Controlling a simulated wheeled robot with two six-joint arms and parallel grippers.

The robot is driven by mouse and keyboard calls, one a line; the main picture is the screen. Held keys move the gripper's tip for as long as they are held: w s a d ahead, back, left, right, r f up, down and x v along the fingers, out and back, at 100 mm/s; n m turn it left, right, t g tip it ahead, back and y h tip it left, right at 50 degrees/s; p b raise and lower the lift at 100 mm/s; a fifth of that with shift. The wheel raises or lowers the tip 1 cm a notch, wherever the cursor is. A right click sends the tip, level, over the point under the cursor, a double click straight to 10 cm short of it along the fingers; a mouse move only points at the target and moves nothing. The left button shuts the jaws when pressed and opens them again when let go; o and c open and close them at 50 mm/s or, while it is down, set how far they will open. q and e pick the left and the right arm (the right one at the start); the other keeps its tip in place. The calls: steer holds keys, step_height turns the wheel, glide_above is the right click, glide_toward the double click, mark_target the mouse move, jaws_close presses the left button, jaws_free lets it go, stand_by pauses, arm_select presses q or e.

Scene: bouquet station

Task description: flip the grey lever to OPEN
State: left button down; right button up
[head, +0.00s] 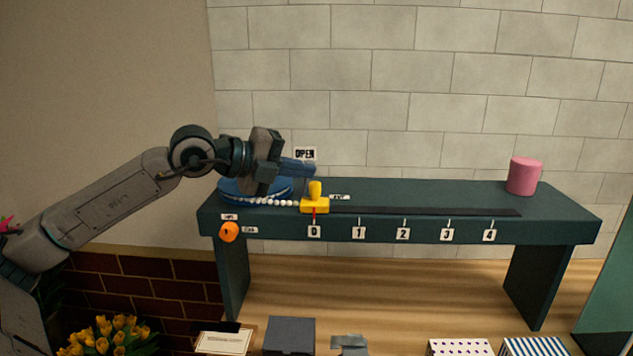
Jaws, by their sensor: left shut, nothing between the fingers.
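The OPEN sign (304,153) stands upright near the back of the dark green bench, left of its middle. I cannot make out the grey lever; my left gripper may be covering it. My left gripper (312,170) comes in from the left and is shut and empty. Its blue-grey fingers point right, just below the OPEN sign in the picture and above a blue round base. Whether they touch anything is unclear. My right gripper is not in view.
The bench (430,192) carries a yellow slider (314,205) at mark 0 of a dark track, a blue round base (233,190) with white beads, and a pink cylinder (524,177). An orange knob (229,232) is on its front. The bench top right of the slider is mostly clear.

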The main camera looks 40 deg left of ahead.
arm_select(q)
steer(key=shift+a, duration=0.25)
steer(key=shift+s+b, duration=0.1)
steer(key=shift+b, duration=0.25)
steer(key=shift+a, duration=0.1)
steer(key=shift+r+p, duration=0.8)
